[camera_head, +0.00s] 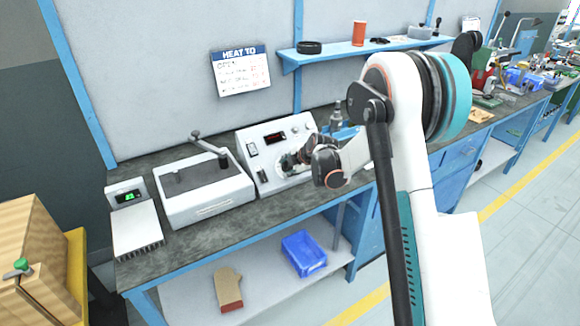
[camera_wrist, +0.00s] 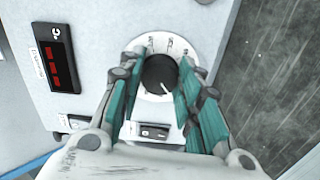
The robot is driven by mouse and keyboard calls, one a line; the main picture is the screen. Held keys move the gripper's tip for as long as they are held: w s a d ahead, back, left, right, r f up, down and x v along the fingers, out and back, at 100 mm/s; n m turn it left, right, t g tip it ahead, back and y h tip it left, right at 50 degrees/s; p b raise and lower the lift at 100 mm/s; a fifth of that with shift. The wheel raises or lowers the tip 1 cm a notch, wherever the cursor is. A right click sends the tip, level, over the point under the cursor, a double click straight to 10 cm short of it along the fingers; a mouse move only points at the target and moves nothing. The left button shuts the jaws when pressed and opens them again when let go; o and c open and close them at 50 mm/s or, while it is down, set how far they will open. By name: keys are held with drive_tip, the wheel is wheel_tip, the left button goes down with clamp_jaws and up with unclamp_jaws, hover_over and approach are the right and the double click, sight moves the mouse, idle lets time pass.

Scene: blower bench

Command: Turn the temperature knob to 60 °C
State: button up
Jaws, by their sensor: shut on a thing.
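The temperature knob (camera_wrist: 160,74) is a round black knob on a white dial, set in the pale front panel of the blower control box (camera_head: 264,150). My gripper (camera_wrist: 160,82) is at the knob, with one teal finger on each side of it, shut on it. A light pointer line on the knob points toward the lower right in the wrist view. The dial's markings are too small to read. A red digital display (camera_wrist: 55,66) sits on the panel; its digits are not legible.
A rocker switch (camera_wrist: 153,131) lies just below the dial. A white lidded box with a lever (camera_head: 205,190) stands left of the control box, and a scale with a green display (camera_head: 128,197) further left. A bottle (camera_head: 336,122) stands behind my wrist.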

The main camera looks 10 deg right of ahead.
drive_tip(key=shift+n, duration=0.5)
drive_tip(key=o, duration=1)
drive_tip(key=shift+o, duration=0.2)
drive_tip(key=v, duration=1.2)
